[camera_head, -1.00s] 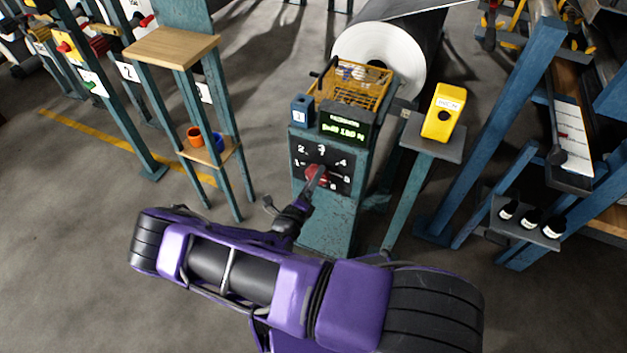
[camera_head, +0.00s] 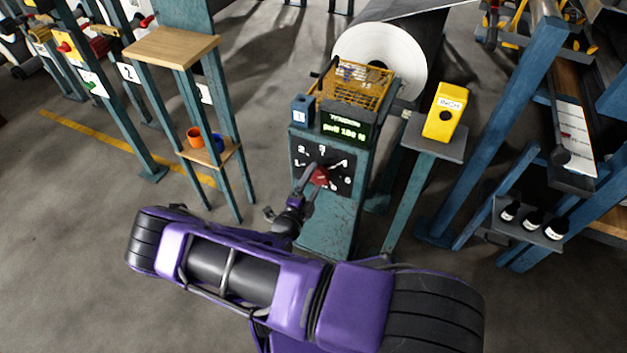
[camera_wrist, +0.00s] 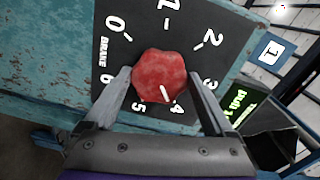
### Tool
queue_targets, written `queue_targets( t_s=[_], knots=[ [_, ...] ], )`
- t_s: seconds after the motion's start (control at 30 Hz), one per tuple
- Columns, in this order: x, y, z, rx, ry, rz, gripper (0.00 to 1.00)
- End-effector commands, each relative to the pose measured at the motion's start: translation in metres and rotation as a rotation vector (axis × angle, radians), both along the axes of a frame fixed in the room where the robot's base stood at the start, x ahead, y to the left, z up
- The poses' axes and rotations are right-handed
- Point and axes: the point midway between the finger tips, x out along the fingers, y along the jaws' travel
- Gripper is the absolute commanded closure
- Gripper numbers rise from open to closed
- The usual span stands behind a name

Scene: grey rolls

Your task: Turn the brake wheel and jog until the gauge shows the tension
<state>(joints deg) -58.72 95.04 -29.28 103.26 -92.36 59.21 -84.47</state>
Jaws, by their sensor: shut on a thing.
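The brake wheel is a red knob (camera_wrist: 160,77) on a black dial plate (camera_wrist: 96,62) marked 0 to 6. Its white pointer line is near the 4 in the wrist view. My gripper (camera_wrist: 162,85) is shut on the knob, one finger on each side. In the head view, my gripper (camera_head: 311,181) reaches the knob (camera_head: 320,176) from the front. The gauge (camera_head: 345,128) is a green-lit display above the dial; its lower line seems to read about 180 N, but is blurred. A yellow box (camera_head: 439,123) labelled INCH, with a black button (camera_head: 446,116), stands to the right.
A yellow wire basket (camera_head: 356,82) sits on top of the teal post (camera_head: 325,228). A large white roll (camera_head: 400,60) is behind it. A wooden-topped stand (camera_head: 170,46) with cups is at left. A blue frame with a bottle shelf (camera_head: 528,226) is at right.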

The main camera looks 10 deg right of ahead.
Motion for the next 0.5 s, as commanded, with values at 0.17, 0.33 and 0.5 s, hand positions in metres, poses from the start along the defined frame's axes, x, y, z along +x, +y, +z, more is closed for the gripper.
queue_targets(
  t_s=[0.17, 0.33, 0.5],
  knots=[
    [-0.0011, 0.0008, -0.0013, -0.01, 0.011, 0.001, 0.67],
    [-0.0011, 0.0008, -0.0014, -0.01, 0.012, 0.0, 0.67],
    [-0.0011, 0.0008, -0.0014, -0.009, 0.012, 0.0, 0.06]
  ],
)
